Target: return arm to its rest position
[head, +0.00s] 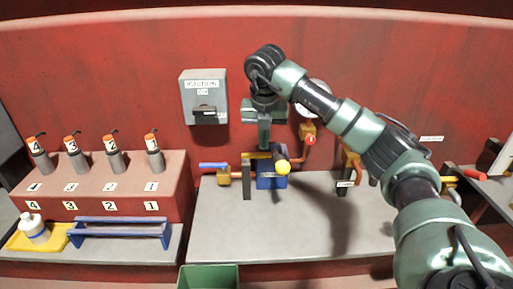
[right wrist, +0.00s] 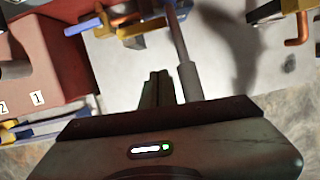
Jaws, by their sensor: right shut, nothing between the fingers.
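My right arm reaches in from the right in the head view, bends near the back wall and ends in my right gripper (head: 264,145), which points down. The gripper is shut and empty, above the blue block (head: 270,182) and its yellow knob (head: 283,167). In the right wrist view the shut fingers (right wrist: 158,90) show together at the middle. A grey cylinder on a thin rod (right wrist: 188,80) appears just right of them; I cannot tell whether it touches them. My left gripper is not in view.
A blue-handled valve (head: 222,172) and copper pipes with a red knob (head: 309,140) stand close by. Several numbered cylinders (head: 115,160) stand on the left. The grey bench front (head: 290,235) is clear.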

